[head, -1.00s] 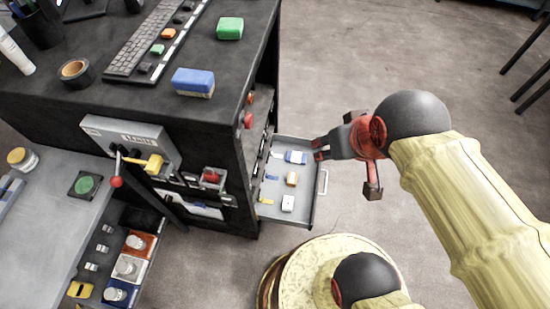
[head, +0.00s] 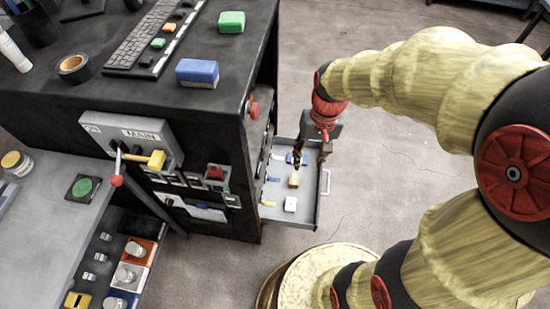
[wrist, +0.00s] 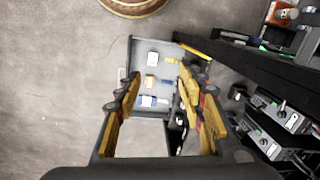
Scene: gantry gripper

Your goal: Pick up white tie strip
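A small white strip (head: 277,156), which looks like the white tie strip, lies in the open grey drawer (head: 311,208) near its far left side. It also shows in the wrist view (wrist: 163,101), beside a blue-and-white block (wrist: 148,100). My gripper (head: 311,157) points down above the drawer, to the right of the strip. In the wrist view my gripper (wrist: 160,82) has its two yellow fingers spread wide with nothing between the tips. The strip is small in both views, and its exact shape is hard to tell.
The drawer also holds an orange block (head: 294,180), a white block (head: 290,204), a blue strip (head: 272,179) and a yellow strip (head: 267,204). The black cabinet (head: 242,150) borders the drawer on the left. Open floor (head: 370,190) lies to the right.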

